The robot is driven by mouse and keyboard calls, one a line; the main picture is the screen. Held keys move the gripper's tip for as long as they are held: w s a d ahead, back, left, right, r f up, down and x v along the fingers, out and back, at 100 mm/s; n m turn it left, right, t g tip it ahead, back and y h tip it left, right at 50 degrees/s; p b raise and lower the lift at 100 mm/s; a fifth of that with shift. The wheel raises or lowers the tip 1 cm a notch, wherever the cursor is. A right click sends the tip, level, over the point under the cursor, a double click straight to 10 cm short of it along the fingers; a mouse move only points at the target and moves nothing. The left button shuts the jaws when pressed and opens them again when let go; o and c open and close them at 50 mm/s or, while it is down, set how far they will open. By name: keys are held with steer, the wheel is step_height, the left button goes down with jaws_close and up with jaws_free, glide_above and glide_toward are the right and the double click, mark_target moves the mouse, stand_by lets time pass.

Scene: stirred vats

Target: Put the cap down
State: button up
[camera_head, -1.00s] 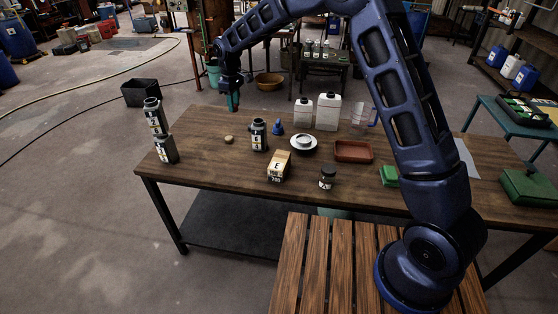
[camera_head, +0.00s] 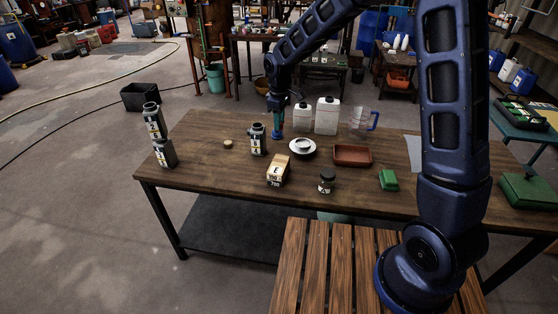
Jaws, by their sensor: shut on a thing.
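My gripper (camera_head: 278,131), with teal fingers, points down over the back middle of the wooden table (camera_head: 210,177). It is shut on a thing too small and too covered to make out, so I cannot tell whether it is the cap. A small blue piece on the table is now mostly hidden at the fingertips; I cannot tell whether they touch it. A small round tan disc (camera_head: 228,144) lies flat on the table, left of a grey labelled canister (camera_head: 257,140); I cannot tell whether this is a cap.
White bottles (camera_head: 327,116) and a clear jug (camera_head: 360,119) stand behind and right of my gripper. A white dish (camera_head: 302,148), red-brown tray (camera_head: 352,155), box marked E (camera_head: 278,170) and dark jar (camera_head: 326,181) are nearer. Stacked canisters (camera_head: 164,153) stand left. The table's left front is bare.

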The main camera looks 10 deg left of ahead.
mark_target(279, 164)
step_height(279, 164, down, 17)
steer(key=shift+f, duration=0.1)
stand_by(0.5)
steer(key=shift+f, duration=0.1)
steer(key=o, duration=0.9)
steer(key=shift+o, duration=0.2)
